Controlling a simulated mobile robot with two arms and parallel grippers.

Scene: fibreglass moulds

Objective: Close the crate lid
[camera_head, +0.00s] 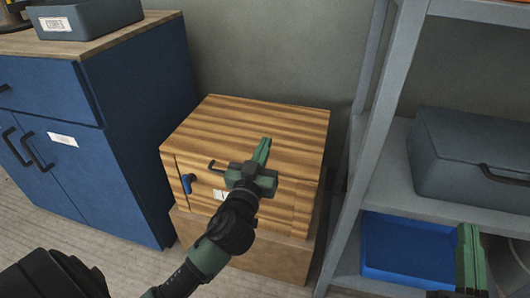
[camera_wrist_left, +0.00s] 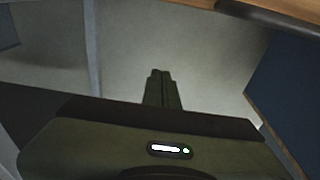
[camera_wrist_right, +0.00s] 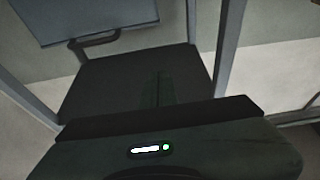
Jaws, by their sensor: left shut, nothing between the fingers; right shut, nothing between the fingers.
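The wooden crate (camera_head: 255,118) stands in the middle of the head view on a plain wooden box (camera_head: 262,258). Its striped top lies flat. Its front panel has a dark handle (camera_head: 216,166), a blue latch (camera_head: 187,184) and a white label partly hidden by my arm. A dark seam runs down the front's left side; I cannot tell whether the panel is fully flush. My left gripper (camera_head: 264,146) is shut and empty in front of the crate, overlapping its top in view; contact is unclear. My right gripper (camera_head: 468,232) is shut and empty at the lower right.
A blue cabinet (camera_head: 145,120) stands close on the left with a grey bin (camera_head: 88,18) on top. A grey shelf rack (camera_head: 378,110) stands on the right, holding a grey case (camera_head: 475,160) and a blue tray (camera_head: 408,247). A wall is behind the crate.

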